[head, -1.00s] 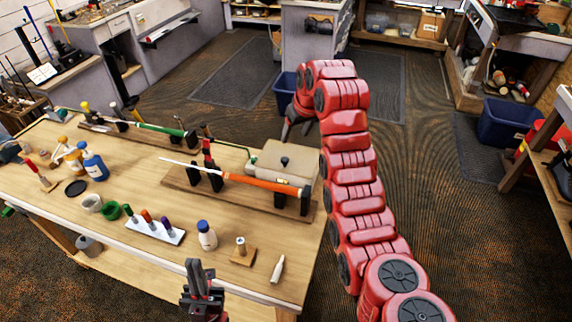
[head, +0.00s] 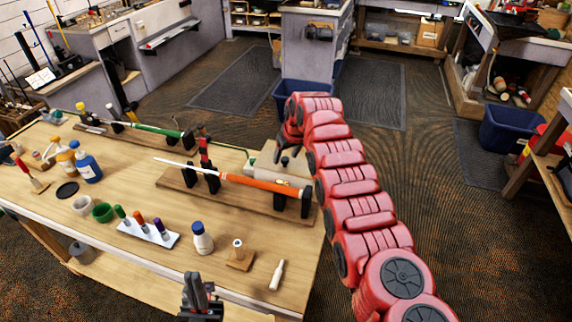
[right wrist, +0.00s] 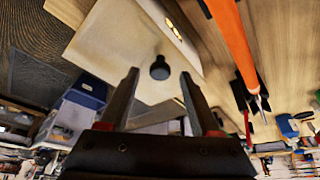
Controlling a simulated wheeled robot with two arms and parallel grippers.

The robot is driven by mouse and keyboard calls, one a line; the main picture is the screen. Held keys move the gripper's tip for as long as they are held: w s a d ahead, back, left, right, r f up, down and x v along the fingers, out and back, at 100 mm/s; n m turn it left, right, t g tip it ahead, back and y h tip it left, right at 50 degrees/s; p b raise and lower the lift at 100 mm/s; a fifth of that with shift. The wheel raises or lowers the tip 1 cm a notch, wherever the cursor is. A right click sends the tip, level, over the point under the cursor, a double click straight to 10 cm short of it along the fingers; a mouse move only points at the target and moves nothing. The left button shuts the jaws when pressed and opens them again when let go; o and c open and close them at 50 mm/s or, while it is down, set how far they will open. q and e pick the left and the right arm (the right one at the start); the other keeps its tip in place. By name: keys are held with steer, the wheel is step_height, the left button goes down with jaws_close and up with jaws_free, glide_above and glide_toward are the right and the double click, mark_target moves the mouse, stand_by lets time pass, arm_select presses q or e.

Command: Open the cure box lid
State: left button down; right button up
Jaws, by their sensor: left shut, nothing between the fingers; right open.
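The cure box (head: 262,172) is a beige box at the right end of the bench, with its lid down flat. Its black lid knob (head: 285,162) also shows in the right wrist view (right wrist: 160,68). My right gripper (head: 288,146) is over the box, partly hidden by its own arm. In the right wrist view, the right gripper (right wrist: 159,76) is open, and the knob shows in the gap between its fingertips. I cannot tell whether they touch it. My left gripper (head: 198,290) is shut and empty at the bench's front edge.
An orange-gripped club (head: 262,184) lies on a wooden stand just in front of the box. A green-gripped club (head: 158,128) lies farther back left. Bottles, cups and a white marker rack (head: 148,234) stand on the bench (head: 140,188). A blue bin (head: 290,92) is on the floor behind.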

steer(key=shift+w+f+b, duration=0.1)
steer(key=shift+f+b, duration=0.3)
steer(key=shift+f, duration=0.05)
steer(key=shift+r, duration=0.1)
jaws_close()
stand_by(1.2)
